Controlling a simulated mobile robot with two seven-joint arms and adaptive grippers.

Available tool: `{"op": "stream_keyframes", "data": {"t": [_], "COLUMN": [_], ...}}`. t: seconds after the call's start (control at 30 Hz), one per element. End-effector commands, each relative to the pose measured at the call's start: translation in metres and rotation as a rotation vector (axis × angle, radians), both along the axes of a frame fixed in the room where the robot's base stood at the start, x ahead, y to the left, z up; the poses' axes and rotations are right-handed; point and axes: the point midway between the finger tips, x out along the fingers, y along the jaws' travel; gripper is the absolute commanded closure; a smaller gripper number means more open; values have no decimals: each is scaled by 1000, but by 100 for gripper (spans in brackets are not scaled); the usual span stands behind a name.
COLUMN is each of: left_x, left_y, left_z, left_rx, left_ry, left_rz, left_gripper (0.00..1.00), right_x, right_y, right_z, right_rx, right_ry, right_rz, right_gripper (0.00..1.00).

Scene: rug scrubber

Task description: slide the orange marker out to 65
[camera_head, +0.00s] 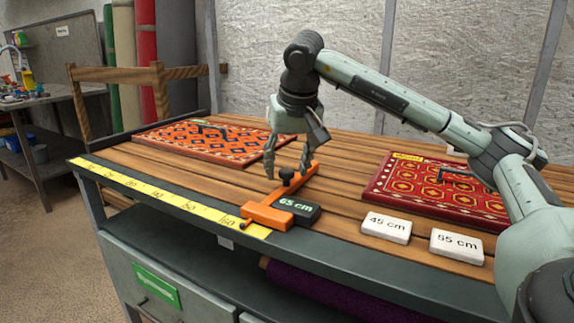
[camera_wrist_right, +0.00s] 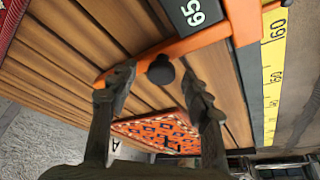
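The orange marker (camera_head: 267,215) is a T-shaped slider with a black knob (camera_head: 287,175) on its long bar. It lies at the table's front edge, near the right end of the yellow ruler (camera_head: 160,196). In the wrist view the orange bar (camera_wrist_right: 215,34) reaches the ruler (camera_wrist_right: 274,70) close to its 60 mark. A dark block reading 65 cm (camera_head: 297,208) sits against the marker. My right gripper (camera_head: 288,172) is open, its fingers apart on either side of the knob, which also shows in the wrist view (camera_wrist_right: 160,70). My left gripper is out of view.
An orange patterned rug (camera_head: 200,142) lies at the left of the table and a red one (camera_head: 440,190) at the right. White blocks, one reading 45 cm (camera_head: 386,228) and another (camera_head: 457,246), sit near the front right. Bare planks lie between the rugs.

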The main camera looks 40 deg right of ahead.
Motion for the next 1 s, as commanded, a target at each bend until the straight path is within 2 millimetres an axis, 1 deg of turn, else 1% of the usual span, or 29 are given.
{"op": "stream_keyframes", "data": {"t": [0.2,0.33,0.47,0.63,0.8,1.0], "left_x": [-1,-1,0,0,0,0], "left_y": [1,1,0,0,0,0], "left_z": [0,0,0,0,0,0], "left_rx": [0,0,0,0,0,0], "left_ry": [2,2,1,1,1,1], "left_rz": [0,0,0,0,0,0], "left_gripper": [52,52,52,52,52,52], "right_x": [0,-3,-10,-25,-32,-38], "right_y": [1,3,7,14,16,19], "right_z": [1,10,32,71,89,103], "right_rx": [0,2,2,1,-1,0], "right_ry": [0,-2,-5,-6,-7,-3], "right_rz": [1,2,3,4,0,2], "right_gripper": [51,51,51,51,51,51]}}
